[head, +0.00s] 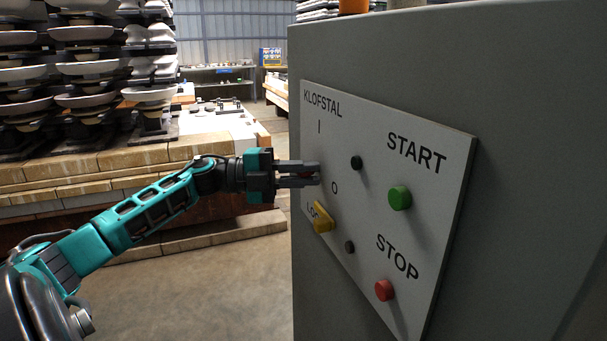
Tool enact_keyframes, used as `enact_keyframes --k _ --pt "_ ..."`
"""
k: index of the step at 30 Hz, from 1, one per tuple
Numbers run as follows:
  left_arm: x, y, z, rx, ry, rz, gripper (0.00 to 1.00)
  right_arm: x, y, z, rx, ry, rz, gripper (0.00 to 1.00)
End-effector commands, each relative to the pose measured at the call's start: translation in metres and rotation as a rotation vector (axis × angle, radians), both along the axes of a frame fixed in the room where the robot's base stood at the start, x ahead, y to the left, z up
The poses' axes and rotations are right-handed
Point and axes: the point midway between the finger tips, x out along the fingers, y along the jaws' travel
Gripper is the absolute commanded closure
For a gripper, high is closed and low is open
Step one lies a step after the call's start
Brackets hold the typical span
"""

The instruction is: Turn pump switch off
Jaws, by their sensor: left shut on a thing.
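A light grey control panel (435,200) is mounted on the side of a grey cabinet. It carries the words KLOFSTAL, START and STOP, with the marks I and O at its left. My left gripper (312,174) reaches in from the left at the panel's left edge, between the I and O marks. Its two fingers are closed on the switch (308,174), of which only a small dark red part shows between them. The switch's turn position is hidden by the fingers. My right gripper is not in view.
A yellow lock piece (323,217) sits just below the gripper. A green START button (400,198), a red STOP button (384,290) and two black knobs stick out to the right. Insulator stacks (92,66) stand on brick-topped platforms at left. Floor at lower left is clear.

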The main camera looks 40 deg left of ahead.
Motion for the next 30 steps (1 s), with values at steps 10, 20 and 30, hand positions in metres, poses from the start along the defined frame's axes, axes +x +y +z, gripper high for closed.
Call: enact_keyframes --k 10,20,30 --pt "-0.0002 -0.0003 -0.0033 0.105 -0.052 -0.001 1.0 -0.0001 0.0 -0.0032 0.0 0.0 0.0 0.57" --pt "-0.0002 -0.0003 -0.0035 0.116 -0.058 0.0 1.0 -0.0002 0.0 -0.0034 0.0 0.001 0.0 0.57" --pt "-0.0001 -0.0003 -0.0032 0.115 -0.057 0.0 0.66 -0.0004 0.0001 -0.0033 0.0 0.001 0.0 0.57"
